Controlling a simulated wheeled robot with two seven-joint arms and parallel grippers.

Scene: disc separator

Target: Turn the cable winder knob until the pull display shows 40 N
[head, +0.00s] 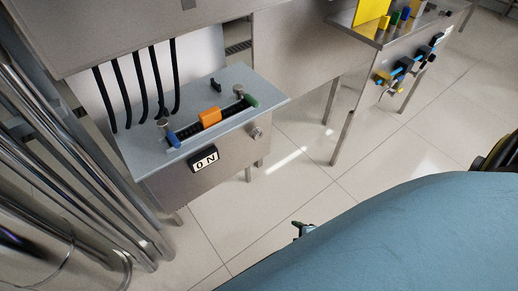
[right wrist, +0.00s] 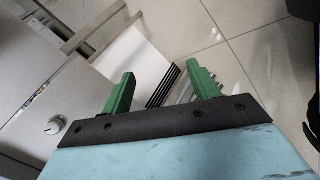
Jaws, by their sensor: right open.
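A silver round knob (head: 257,132) sticks out of the front panel of a metal station at left in the head view. A small black-framed display (head: 203,158) on the same panel reads "0 N". A silver knob, seemingly the same one, shows at the left edge of the right wrist view (right wrist: 55,126). My right gripper (right wrist: 160,87) has two green fingers spread wide with nothing between them. In the head view only its tip (head: 303,230) shows past my blue arm, below and apart from the knob. My left gripper is not in view.
On the station top (head: 244,78) sit an orange block (head: 210,117), a dark strip, and blue and green end pieces. Several black cables hang behind it. Another metal station (head: 395,40) with coloured parts stands at upper right. Tiled floor between them is clear.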

